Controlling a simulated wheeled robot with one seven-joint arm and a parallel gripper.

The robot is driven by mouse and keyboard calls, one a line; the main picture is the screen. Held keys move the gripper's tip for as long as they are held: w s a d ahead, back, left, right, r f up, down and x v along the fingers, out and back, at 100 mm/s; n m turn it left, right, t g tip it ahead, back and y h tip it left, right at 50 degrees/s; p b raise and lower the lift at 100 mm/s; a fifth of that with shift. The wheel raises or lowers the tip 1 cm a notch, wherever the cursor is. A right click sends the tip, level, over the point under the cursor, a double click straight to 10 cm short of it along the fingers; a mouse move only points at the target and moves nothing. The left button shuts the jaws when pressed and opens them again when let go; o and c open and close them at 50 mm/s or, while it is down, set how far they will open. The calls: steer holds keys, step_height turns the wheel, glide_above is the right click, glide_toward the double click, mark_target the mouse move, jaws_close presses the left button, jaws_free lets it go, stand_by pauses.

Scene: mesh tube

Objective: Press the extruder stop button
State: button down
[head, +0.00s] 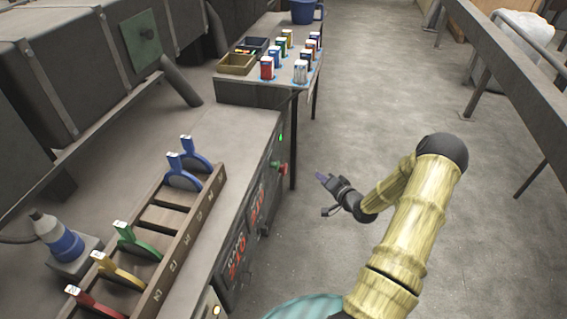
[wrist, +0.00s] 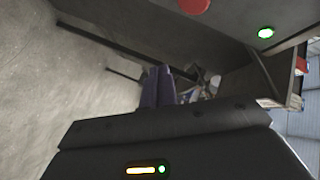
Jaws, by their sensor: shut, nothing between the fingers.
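A red round button (head: 283,168) sticks out from the front panel of the grey machine cabinet (head: 215,118), beside a green button (head: 274,163). No label on either can be read. In the wrist view a red round button (wrist: 195,5) is cut by the top edge. My gripper (head: 320,176) is a short way right of the red button in the head view, apart from the panel, with its purple fingers pointing toward the cabinet. The fingers (wrist: 158,87) are together with nothing between them.
A green lamp (head: 281,136) glows on the panel, and also shows in the wrist view (wrist: 265,32). Red number displays (head: 236,258) sit nearer on the panel. A side table (head: 262,94) with small containers stands behind. A rail (head: 510,75) runs at right. The floor (head: 400,90) between is clear.

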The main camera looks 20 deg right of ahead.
mark_target(283, 169)
steer(key=shift+s+d, duration=0.1)
steer(key=shift+s, duration=0.05)
steer(key=w+a, duration=0.5)
steer(key=a, duration=0.2)
steer(key=shift+a+b, duration=0.2)
steer(key=shift+b, duration=0.15)
steer(key=shift+w, duration=0.1)
stand_by(0.9)
stand_by(0.6)
steer(key=shift+a, duration=0.15)
stand_by(0.4)
steer(key=shift+w+a, duration=0.15)
